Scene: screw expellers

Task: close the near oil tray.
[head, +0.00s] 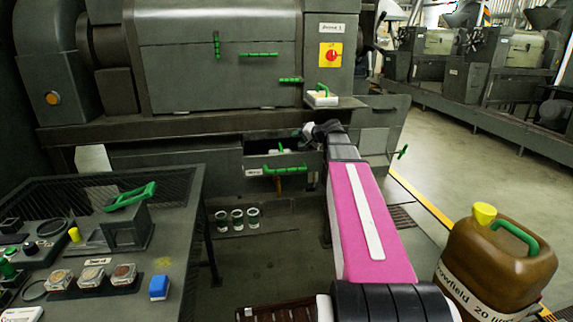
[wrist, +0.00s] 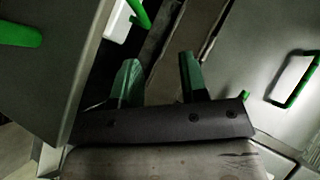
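The tray (head: 222,165) is a dark grey drawer low on the near machine. It has a green bar handle (head: 285,170) and a small white label too small to read surely. A dark gap shows above and behind its front, so it stands at least partly pulled out. My gripper (head: 308,132) is near the right end of this gap, above the handle. In the wrist view my gripper's two green fingers (wrist: 160,80) are apart with nothing seen between them. A white piece with a green handle (wrist: 138,12) shows beyond them. Whether a finger touches the tray is unclear.
A panel with a green handle (head: 402,152) is right of my arm. A small white box with a green handle (head: 322,97) sits on the ledge above. A control desk (head: 185,215) fills the left, and a brown oil can (head: 495,265) stands at right.

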